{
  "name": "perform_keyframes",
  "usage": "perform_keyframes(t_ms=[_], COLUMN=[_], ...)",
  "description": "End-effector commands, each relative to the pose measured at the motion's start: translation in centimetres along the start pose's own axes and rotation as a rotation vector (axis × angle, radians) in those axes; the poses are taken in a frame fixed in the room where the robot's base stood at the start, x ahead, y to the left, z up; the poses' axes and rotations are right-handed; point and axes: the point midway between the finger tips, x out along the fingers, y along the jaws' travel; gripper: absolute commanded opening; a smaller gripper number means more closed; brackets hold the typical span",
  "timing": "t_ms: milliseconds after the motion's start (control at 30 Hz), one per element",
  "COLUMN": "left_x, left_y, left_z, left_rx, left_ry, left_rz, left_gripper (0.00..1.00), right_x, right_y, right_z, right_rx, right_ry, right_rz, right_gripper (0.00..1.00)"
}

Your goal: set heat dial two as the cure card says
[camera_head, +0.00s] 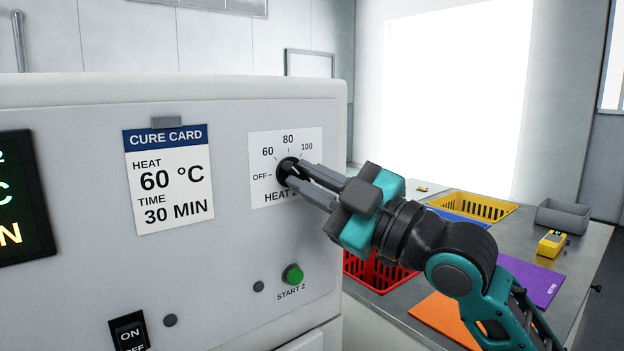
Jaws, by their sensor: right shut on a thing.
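The heat dial two (284,171) is a black knob on a white plate marked OFF, 60, 80 and 100, on the grey oven front. My right gripper (294,172) is shut on the dial, and its fingers hide most of the knob and part of the HEAT label. I cannot tell which mark the dial points to. The cure card (168,179) to its left reads HEAT 60 °C and TIME 30 MIN. My left gripper is not in view.
Below the dial are a green START 2 button (293,275) and a black ON switch (130,333). A dark display (22,200) is at the far left. At right, a bench holds a red basket (372,272), a yellow basket (473,207), a grey bin (562,216) and coloured mats.

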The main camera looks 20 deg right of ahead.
Motion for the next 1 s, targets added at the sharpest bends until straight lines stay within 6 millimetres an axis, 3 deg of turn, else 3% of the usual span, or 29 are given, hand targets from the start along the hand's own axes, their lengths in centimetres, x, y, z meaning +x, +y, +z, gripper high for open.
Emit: perform_keyframes(t_ms=[267, 300, 533, 833, 1000], left_x=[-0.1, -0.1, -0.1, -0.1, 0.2], left_y=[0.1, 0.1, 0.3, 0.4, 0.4], left_z=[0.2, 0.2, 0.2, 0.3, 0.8], left_rx=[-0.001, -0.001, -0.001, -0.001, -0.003], left_ry=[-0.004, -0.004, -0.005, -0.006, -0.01], left_rz=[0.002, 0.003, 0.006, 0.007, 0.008], left_gripper=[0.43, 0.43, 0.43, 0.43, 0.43], right_x=[0.0, 0.0, 0.0, -0.3, -2.2], right_y=[-0.1, -0.1, 0.0, 0.0, -0.2], right_z=[0.1, 0.1, 0.1, 0.1, 0.3], right_rx=[0.0, 0.0, -0.001, -0.001, -0.004], right_ry=[-0.002, -0.002, -0.002, -0.002, -0.005], right_rz=[-0.002, -0.002, -0.002, -0.001, -0.003], right_gripper=[0.0, 0.18, 0.4, 0.4, 0.4])
